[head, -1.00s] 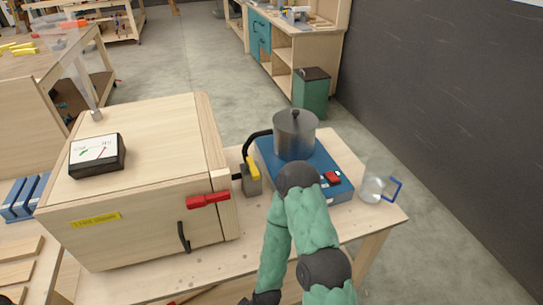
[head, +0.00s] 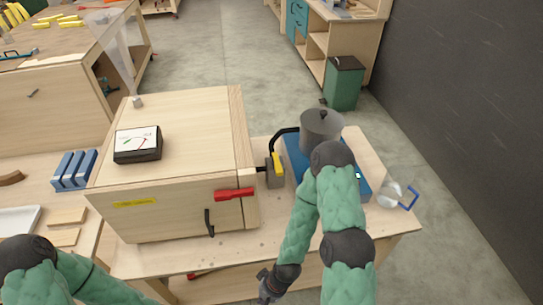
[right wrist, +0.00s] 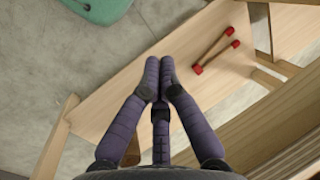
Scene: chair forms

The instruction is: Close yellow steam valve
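The yellow valve handle (head: 278,163) sits on a grey valve block (head: 274,180) between the wooden box and the blue hot plate. A black hose (head: 284,133) runs from it toward the metal pot (head: 320,128). My right gripper (head: 268,287) hangs low at the table's front edge, well below and in front of the valve, touching nothing I can see. In the right wrist view its purple fingers (right wrist: 160,68) have their tips together with nothing between them. My left arm shows at the bottom left of the head view; its gripper is out of view.
A glass jug (head: 391,195) stands at the table's right. My right forearm covers part of the hot plate (head: 296,158). A red-ended wooden piece (right wrist: 216,50) lies below.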

